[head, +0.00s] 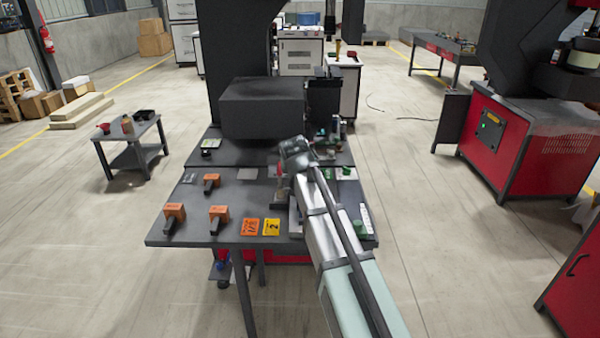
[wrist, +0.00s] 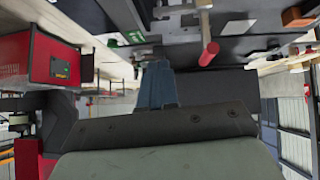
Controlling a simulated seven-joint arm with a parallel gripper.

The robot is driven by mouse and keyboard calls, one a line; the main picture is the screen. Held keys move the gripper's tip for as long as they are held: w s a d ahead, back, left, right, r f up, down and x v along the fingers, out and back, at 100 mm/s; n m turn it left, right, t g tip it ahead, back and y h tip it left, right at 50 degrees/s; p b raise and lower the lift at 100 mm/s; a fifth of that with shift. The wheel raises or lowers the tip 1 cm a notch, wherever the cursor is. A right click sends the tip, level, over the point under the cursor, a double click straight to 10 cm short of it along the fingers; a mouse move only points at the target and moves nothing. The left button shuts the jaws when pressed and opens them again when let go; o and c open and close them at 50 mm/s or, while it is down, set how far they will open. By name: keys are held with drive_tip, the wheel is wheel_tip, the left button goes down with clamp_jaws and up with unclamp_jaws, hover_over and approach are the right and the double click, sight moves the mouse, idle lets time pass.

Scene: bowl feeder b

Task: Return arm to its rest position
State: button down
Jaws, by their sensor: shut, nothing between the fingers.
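My gripper (wrist: 157,72) shows in the wrist view as blue-grey fingers close together, with nothing between them. In the head view my arm reaches from the lower right over the dark workbench (head: 190,228), and its bent wrist is above the bench's right half. The fingers are hard to make out there. In the wrist view a red-capped rod (wrist: 209,53) stands to the right of the fingers, apart from them.
Several orange-and-black blocks (head: 218,216) lie on the bench's left half, beside orange (head: 250,227) and yellow (head: 271,227) cards. A dark machine (head: 262,107) overhangs the bench's back. Green parts (head: 344,172) lie right of my arm.

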drive_tip(key=shift+s+r, duration=0.15)
drive_tip(key=shift+s, duration=0.05)
